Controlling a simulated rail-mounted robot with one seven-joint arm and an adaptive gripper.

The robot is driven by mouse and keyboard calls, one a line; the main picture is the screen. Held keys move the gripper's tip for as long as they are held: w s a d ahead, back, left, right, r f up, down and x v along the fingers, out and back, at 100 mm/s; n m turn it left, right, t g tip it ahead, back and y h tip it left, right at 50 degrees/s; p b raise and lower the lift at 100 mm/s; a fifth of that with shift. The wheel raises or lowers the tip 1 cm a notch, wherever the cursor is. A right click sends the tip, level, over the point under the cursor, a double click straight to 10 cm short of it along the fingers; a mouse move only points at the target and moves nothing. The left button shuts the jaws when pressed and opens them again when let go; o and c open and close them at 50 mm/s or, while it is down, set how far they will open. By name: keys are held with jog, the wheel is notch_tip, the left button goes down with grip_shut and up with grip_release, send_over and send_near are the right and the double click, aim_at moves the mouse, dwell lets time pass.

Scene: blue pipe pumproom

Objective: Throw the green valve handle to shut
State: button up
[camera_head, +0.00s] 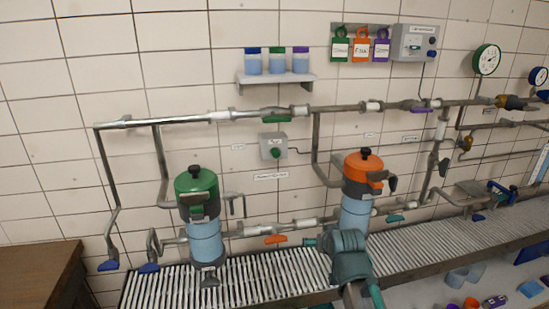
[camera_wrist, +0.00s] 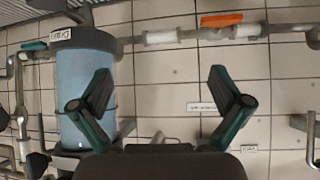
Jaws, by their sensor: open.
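The green valve handle (camera_head: 276,118) sits on the upper wall pipe, left of the middle in the head view, below the shelf. It looks like a short green lever lying roughly along the pipe. I cannot make it out in the wrist view. My gripper (camera_wrist: 160,82) is open and empty, its two dark teal fingers spread with tiled wall behind. In the head view my arm stands at the lower middle, in front of the orange-capped canister, well below and right of the green handle; the fingertips are not clear there.
An orange handle (camera_head: 276,239) hangs on the lower pipe; it also shows in the wrist view (camera_wrist: 221,19). A teal handle (camera_head: 395,218) is farther right. Green-capped (camera_head: 197,183) and orange-capped (camera_head: 365,172) canisters stand before the wall. A box with a green knob (camera_head: 274,147) is below the green handle.

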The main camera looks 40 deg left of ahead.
jog(key=s+a+r+t+y, duration=0.1)
jog(key=a+r, duration=0.2)
jog(key=r, duration=0.3)
jog(key=s+a+r+n+y, duration=0.1)
jog(key=a+r, duration=0.2)
jog(key=r, duration=0.3)
jog(key=s+a+r+t+y, duration=0.1)
jog(key=a+r+y, duration=0.1)
jog(key=r, duration=0.5)
jog(key=t+y, duration=0.2)
jog(key=y, duration=0.1)
send_near(277, 119)
jog(key=shift+n, duration=0.4)
jog(key=p+x, duration=0.3)
jog(key=x, duration=0.8)
jog(key=shift+w+p, duration=0.1)
jog(key=shift+p, duration=0.25)
jog(key=c, duration=0.9)
